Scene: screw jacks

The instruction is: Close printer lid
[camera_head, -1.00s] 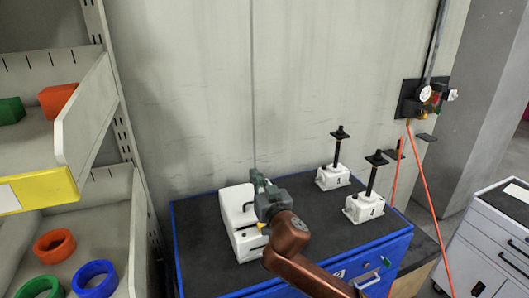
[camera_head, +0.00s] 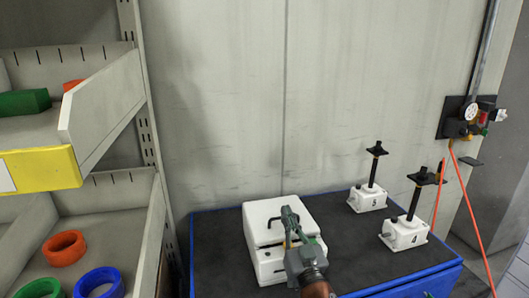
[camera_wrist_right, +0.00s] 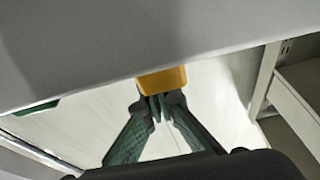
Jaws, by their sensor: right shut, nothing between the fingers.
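The white printer (camera_head: 259,217) stands on the dark top of a blue cabinet in the head view. Its top looks flat, with a dark seam along the front; I cannot tell whether the lid is fully down. My right gripper (camera_head: 288,213) is over the printer, its arm coming in from the bottom and hiding part of the front. In the wrist view the right gripper (camera_wrist_right: 157,104) is shut and empty, its fingertips close to a yellow piece (camera_wrist_right: 163,80) under a large pale surface (camera_wrist_right: 130,40). I cannot tell whether they touch. My left gripper is not in view.
Two white screw jacks (camera_head: 367,200) (camera_head: 404,234) stand to the right on the cabinet top (camera_head: 335,235). A shelf (camera_head: 110,100) with coloured rings and blocks is at the left. A red hose (camera_head: 467,210) hangs at the right. Cabinet top between printer and jacks is clear.

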